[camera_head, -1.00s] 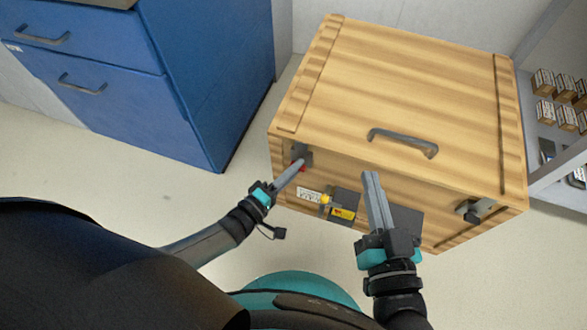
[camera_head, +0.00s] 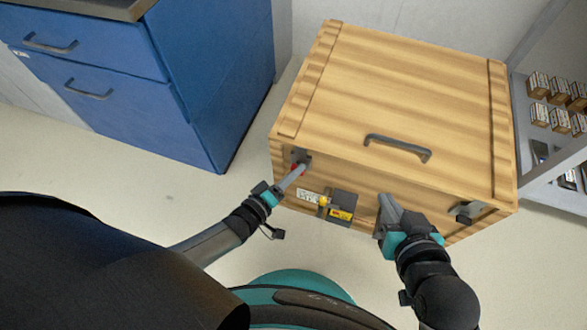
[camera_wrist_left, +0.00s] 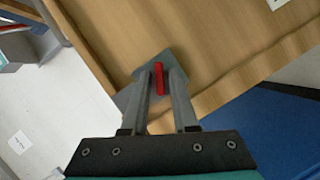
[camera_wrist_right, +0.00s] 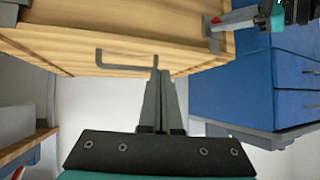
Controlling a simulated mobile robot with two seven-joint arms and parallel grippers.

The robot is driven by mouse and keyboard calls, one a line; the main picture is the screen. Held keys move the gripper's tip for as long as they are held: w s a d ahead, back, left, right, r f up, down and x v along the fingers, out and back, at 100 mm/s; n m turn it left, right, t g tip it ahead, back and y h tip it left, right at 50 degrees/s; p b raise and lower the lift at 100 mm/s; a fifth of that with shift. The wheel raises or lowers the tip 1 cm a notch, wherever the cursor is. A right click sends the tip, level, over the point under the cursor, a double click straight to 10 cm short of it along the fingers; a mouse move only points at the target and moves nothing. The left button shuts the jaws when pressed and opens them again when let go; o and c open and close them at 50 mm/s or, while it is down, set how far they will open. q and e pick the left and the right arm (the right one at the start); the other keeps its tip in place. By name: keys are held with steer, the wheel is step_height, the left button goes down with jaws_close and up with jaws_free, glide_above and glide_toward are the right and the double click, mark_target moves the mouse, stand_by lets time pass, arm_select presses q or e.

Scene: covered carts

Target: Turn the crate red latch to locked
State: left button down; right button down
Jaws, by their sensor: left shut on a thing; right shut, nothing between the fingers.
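The wooden crate (camera_head: 400,95) stands on the floor with its lid closed and a dark handle (camera_head: 397,146) on the lid. The red latch (camera_wrist_left: 159,78) sits on a grey plate (camera_wrist_left: 150,66) at the crate's front left. My left gripper (camera_head: 300,170) is shut on the red latch, with a finger on each side of it in the left wrist view. My right gripper (camera_head: 386,198) is shut and empty in front of the crate's front face. A second latch (camera_head: 465,212), grey and dark, is at the front right. Fingers partly hide the red latch in the head view.
A yellow tag (camera_head: 341,215) and a white label (camera_head: 308,195) are on the crate's front. A blue drawer cabinet (camera_head: 205,90) stands to the left. Shelves with small boxes (camera_head: 540,115) are at the right. Floor is clear between cabinet and crate.

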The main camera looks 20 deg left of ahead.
steer(key=s+d+r+g+h+p, duration=0.1)
steer(key=s+d+g+h+p, duration=0.2)
steer(key=s+d+g, duration=0.3)
arm_select(q)
steer(key=shift+d+r+m+g+y+p, duration=0.1)
steer(key=shift+m+g+y+p, duration=0.25)
steer(key=shift+m+y, duration=1.2)
steer(key=shift+d+r+m+g+y+p, duration=0.15)
steer(key=shift+m+y+p, duration=0.5)
steer(key=shift+m, duration=1.6)
arm_select(e)
steer(key=shift+m, duration=0.3)
steer(key=shift+s+d+x, duration=0.15)
steer(key=shift+d+x, duration=0.05)
steer(key=shift+x, duration=0.9)
steer(key=shift+s+d+x, duration=0.15)
steer(key=shift+x, duration=0.9)
arm_select(q)
steer(key=shift+f, duration=0.1)
arm_select(e)
steer(key=shift+f, duration=0.15)
arm_select(q)
steer(key=c, duration=0.9)
jaws_free()
steer(key=shift+s, duration=0.1)
